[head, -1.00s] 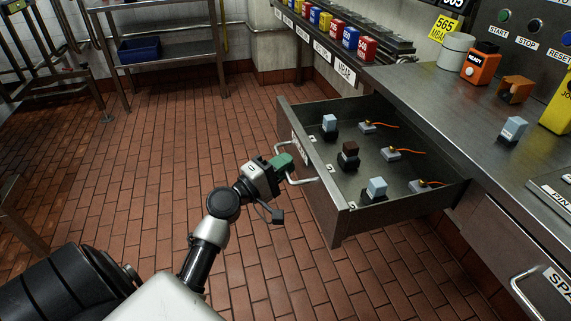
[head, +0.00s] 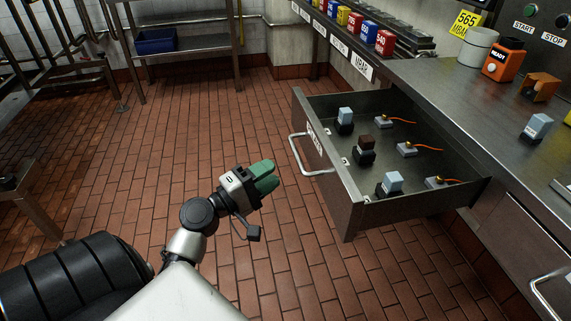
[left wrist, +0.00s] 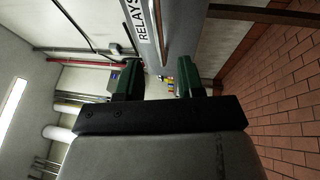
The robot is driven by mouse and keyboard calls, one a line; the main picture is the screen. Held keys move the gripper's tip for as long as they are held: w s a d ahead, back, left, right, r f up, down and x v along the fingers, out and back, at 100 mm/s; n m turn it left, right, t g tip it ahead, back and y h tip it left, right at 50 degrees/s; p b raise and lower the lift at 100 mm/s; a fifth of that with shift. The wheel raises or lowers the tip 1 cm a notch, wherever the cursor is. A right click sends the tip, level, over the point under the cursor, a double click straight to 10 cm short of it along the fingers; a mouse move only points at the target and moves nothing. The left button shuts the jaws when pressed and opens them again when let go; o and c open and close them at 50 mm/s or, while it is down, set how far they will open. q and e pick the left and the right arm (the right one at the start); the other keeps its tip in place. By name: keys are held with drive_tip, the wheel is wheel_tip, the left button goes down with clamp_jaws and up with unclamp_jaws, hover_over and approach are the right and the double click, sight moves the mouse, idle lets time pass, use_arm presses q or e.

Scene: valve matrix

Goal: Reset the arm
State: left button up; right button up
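My left gripper (head: 263,177) has green fingers and hangs over the tiled floor, left of the open drawer, apart from its handle. In the left wrist view its two green fingers (left wrist: 158,82) stand apart with nothing between them. The drawer (head: 345,177) is pulled out from under the counter and has a bar handle (head: 310,156) on its front. The drawer front (left wrist: 165,35) also shows close by in the left wrist view, with a "RELAYS" label. My right gripper is not in view.
The drawer holds several relay blocks, including a brown-topped one (head: 365,147), and grey parts with orange wires (head: 405,149). The steel counter (head: 440,85) carries an orange "READY" device (head: 502,60). A shelf with a blue bin (head: 155,41) stands at the back. Floor left of the drawer is clear.

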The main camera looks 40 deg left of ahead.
use_arm(q)
drive_tip(key=shift+v, duration=1.2)
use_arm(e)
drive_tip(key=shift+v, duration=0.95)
